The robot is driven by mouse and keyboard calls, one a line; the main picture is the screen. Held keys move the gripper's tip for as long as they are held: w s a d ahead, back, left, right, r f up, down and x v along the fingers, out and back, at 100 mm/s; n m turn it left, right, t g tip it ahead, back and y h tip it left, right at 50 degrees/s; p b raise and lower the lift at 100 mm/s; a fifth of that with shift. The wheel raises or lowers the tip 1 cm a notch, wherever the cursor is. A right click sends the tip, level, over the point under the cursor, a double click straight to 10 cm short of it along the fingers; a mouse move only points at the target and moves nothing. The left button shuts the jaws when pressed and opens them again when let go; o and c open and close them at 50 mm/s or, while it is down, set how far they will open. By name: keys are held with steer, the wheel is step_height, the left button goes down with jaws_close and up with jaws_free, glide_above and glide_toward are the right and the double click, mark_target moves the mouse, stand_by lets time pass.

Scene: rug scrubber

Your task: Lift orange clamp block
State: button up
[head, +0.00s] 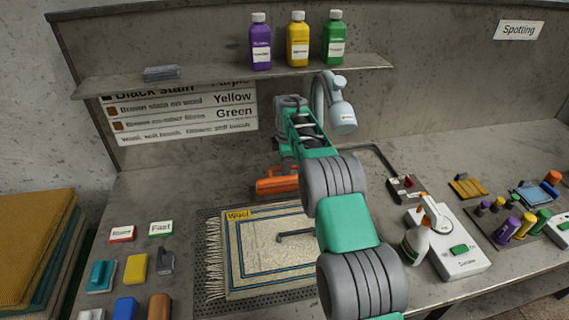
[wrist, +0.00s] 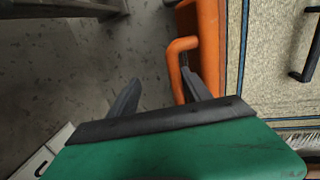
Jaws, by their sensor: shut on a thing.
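The orange clamp block (head: 278,182) lies along the far edge of the wool rug sample (head: 275,245) in the head view, partly hidden at its right by my arm. In the wrist view, its orange body and handle (wrist: 210,40) show at the upper right. My gripper (wrist: 160,80) has its two dark fingers around the lower part of the handle, with the right finger close against it. A gap shows by the left finger. The fingertips cannot be made out in the head view.
A shelf above holds purple, yellow and green bottles (head: 297,40). A black bent handle (head: 295,235) lies over the rug. A white scrubber unit (head: 450,245) and several coloured vials (head: 510,228) fill the right side.

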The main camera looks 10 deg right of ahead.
steer(key=shift+w+r, duration=0.35)
steer(key=shift+r, duration=0.5)
step_height(320, 180, up, 6)
steer(key=s+b, duration=0.1)
steer(key=s, duration=0.1)
steer(key=shift+b, duration=0.4)
steer(key=shift+s+r, duration=0.1)
steer(key=shift+r, duration=0.05)
steer(key=shift+s+r, duration=0.2)
steer(key=shift+r, duration=0.1)
steer(key=s+r+m+t, duration=0.1)
steer(key=s+r+m, duration=0.35)
steer(key=s, duration=0.45)
steer(key=s+r+m, duration=0.4)
steer(key=s+m, duration=0.1)
steer(key=s, duration=0.4)
steer(key=s+f+m, duration=0.3)
steer(key=s+m, duration=0.1)
steer(key=s, duration=0.6)
steer(key=s+f+m+t, duration=0.1)
steer(key=s+f+m, duration=0.2)
steer(key=s, duration=0.6)
steer(key=shift+s+a+f+m, duration=0.35)
steer(key=shift+a+m, duration=0.1)
steer(key=shift+m, duration=0.3)
